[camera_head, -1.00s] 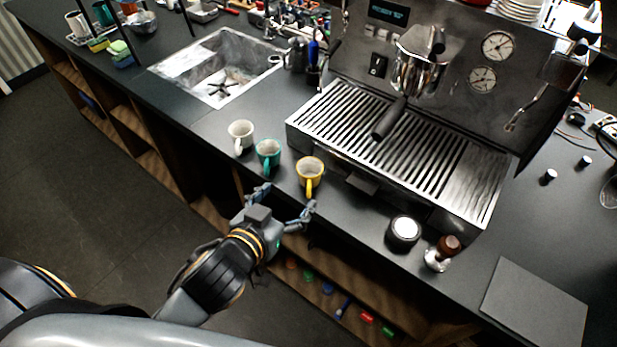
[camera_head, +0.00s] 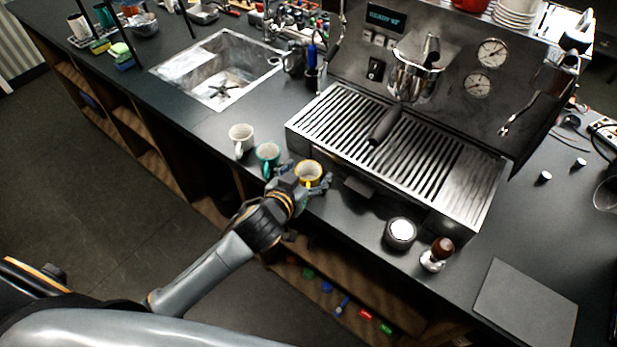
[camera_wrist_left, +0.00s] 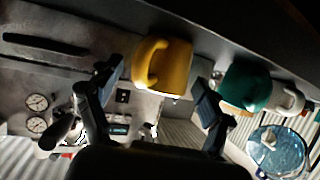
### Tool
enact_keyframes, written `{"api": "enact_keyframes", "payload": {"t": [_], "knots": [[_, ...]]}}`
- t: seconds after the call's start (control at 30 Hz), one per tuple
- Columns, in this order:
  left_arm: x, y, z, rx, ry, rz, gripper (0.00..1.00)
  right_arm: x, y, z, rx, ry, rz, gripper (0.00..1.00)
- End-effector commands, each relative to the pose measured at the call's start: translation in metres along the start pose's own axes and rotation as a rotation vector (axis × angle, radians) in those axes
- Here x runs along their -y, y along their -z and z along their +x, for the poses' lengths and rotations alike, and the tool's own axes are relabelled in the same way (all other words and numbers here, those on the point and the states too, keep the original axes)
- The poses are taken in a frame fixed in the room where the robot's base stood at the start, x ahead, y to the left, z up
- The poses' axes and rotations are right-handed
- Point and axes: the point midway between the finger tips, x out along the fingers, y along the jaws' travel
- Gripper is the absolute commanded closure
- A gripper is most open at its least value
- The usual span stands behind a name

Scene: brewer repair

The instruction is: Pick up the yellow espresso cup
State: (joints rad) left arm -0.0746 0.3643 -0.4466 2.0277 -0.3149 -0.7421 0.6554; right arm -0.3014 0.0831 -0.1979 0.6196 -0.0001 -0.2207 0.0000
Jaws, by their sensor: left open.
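The yellow espresso cup (camera_head: 309,172) stands upright on the dark counter, just in front of the espresso machine's drip tray. My left gripper (camera_head: 304,180) is at the cup, with its open fingers on either side of it, and hides the cup's lower part in the head view. In the left wrist view the yellow cup (camera_wrist_left: 170,66) lies between the two spread fingers of the left gripper (camera_wrist_left: 157,95), its handle toward the left finger. I cannot tell whether either finger touches it. My right gripper is not in view.
A teal cup (camera_head: 268,155) stands close to the left of the gripper, and a white cup (camera_head: 240,138) stands beyond it. The espresso machine's drip tray (camera_head: 445,175) is right behind the yellow cup. A tamper (camera_head: 437,254) and a round black-rimmed item (camera_head: 400,232) stand to the right.

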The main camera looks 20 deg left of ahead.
Motion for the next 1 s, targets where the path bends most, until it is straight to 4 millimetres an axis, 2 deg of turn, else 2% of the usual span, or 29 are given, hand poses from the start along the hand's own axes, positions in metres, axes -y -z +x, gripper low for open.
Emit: {"api": "enact_keyframes", "payload": {"t": [0.17,0.47,0.83,1.0], "knots": [[0.000,-0.001,0.000,0.000,0.000,0.000,0.20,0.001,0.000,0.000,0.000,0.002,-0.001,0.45],[0.000,-0.001,0.000,0.001,0.000,0.000,0.81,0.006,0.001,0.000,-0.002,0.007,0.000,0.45],[0.000,0.004,-0.002,-0.001,0.001,-0.001,0.81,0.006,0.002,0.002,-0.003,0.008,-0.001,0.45],[0.000,0.025,-0.009,-0.007,-0.001,-0.003,0.81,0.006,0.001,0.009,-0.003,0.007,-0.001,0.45]]}}
